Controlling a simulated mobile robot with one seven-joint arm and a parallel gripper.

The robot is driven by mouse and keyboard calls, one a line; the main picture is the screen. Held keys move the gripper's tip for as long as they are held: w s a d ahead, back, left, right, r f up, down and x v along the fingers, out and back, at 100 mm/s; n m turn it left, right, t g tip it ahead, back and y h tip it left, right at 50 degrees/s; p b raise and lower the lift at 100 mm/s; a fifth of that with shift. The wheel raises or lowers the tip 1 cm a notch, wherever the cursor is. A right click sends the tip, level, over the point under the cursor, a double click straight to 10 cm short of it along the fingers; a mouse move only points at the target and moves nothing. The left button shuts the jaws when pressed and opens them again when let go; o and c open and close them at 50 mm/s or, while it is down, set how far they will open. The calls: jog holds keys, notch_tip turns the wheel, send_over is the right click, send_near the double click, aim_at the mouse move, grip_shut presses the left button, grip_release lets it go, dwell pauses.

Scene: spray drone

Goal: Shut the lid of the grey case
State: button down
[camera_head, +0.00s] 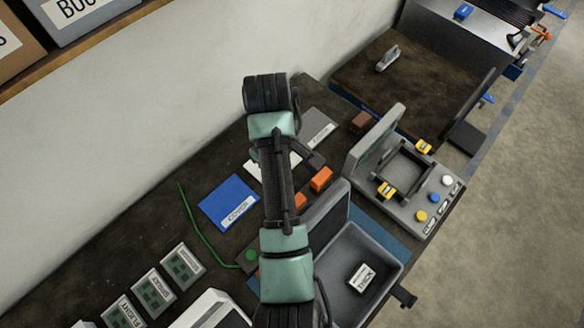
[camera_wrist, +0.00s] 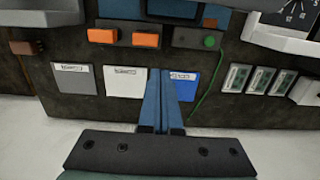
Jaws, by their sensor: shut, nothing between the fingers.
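The grey case (camera_head: 349,246) is open near the table's front edge, partly covered by my arm at its left. Its lid (camera_head: 328,212) stands raised along the back side. A white-labelled block (camera_head: 361,277) reading THICK lies inside the case. A dark latch (camera_head: 403,297) sticks out at its front right. My gripper (camera_wrist: 163,74) is shut and empty in the wrist view, its blue fingers together over the table between the white and blue cards. In the head view my arm hides the fingertips. The wrist view shows the case poorly at the top edge.
Two orange blocks (camera_head: 321,179) lie just behind the lid. A grey device (camera_head: 406,208) with yellow clips and buttons stands to the right. A blue card (camera_head: 229,202), green cable (camera_head: 202,238) and labelled modules (camera_head: 153,291) lie left. The wall is behind.

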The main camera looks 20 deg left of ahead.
jog(key=s+d+f+p, duration=0.1)
jog(key=d+f+p, duration=0.2)
jog(key=f, duration=0.6)
jog(key=shift+s+d, duration=0.4)
jog(key=shift+d, duration=0.15)
jog(key=shift+f, duration=0.1)
jog(key=shift+w, duration=0.15)
